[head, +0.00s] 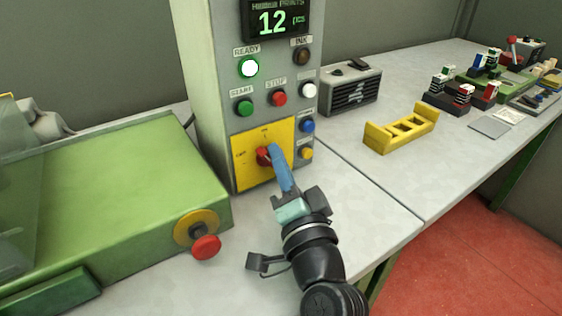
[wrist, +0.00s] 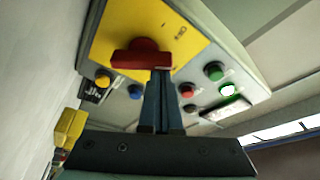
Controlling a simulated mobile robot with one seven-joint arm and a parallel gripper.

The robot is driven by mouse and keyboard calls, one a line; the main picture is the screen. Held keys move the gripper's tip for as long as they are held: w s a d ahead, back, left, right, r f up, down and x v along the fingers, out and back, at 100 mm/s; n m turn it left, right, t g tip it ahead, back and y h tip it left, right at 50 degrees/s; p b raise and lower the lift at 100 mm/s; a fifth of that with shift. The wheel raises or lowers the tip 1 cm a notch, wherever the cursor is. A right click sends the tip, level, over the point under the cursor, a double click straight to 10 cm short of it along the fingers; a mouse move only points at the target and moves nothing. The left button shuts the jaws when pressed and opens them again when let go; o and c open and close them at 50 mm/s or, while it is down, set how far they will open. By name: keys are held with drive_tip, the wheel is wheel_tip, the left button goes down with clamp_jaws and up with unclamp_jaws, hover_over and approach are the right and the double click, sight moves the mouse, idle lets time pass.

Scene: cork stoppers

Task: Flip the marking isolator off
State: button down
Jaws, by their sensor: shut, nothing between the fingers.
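The marking isolator is a red rotary handle (head: 263,157) on a yellow plate (head: 247,173), low on the grey control cabinet. Small labels are on the plate, one above the handle and one to its left; I cannot read the handle's setting for sure. My gripper (head: 271,150) has its blue fingers together, with their tips at the handle's right side. In the wrist view the red handle (wrist: 138,55) lies across the picture, and the shut fingers (wrist: 162,73) reach its right end. They look touching or very close, with nothing between them.
The cabinet has a lit READY lamp (head: 249,68), a green START button (head: 244,108), a red STOP button (head: 279,98) and a display (head: 275,20) reading 12. A red knob (head: 206,246) sticks out from the green machine (head: 120,185). A yellow holder (head: 401,130) stands right.

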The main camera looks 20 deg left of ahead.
drive_tip(key=shift+s+a+f, duration=0.15)
drive_tip(key=shift+s+a, duration=0.15)
idle(0.5)
wheel_tip(320, 180, up, 4)
drive_tip(key=p, duration=0.3)
drive_tip(key=s+d+f+b, duration=0.2)
drive_tip(key=s+d+f, duration=0.1)
drive_tip(key=s+d, duration=0.2)
drive_tip(key=shift+s+d+f, duration=0.15)
drive_tip(key=shift+s+d, duration=0.25)
drive_tip(key=shift+d, duration=0.85)
